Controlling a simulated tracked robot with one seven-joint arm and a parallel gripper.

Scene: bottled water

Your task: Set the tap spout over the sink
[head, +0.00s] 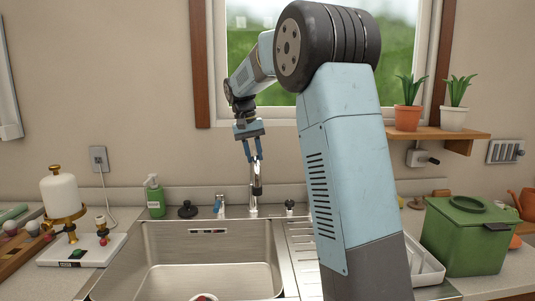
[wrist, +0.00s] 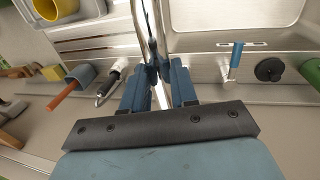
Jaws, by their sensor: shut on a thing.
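The chrome tap (head: 253,205) stands behind the steel sink (head: 180,233), near its back right corner. My gripper (head: 254,158) is shut on the tap's upright pipe from above. In the wrist view my gripper (wrist: 158,75) has its two blue fingers on either side of the chrome tap (wrist: 142,20). The spout runs toward the top of that view, along the border between the sink (wrist: 240,12) and the ribbed drainboard (wrist: 95,33). The spout's end is out of the wrist view and hard to make out in the head view.
A blue lever (head: 219,203), a black plug (head: 187,210) and a green soap bottle (head: 155,197) stand left of the tap. A small black-and-white fitting (head: 290,207) stands right of it. A green bin (head: 466,238) is at the right. My arm hides part of the drainboard.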

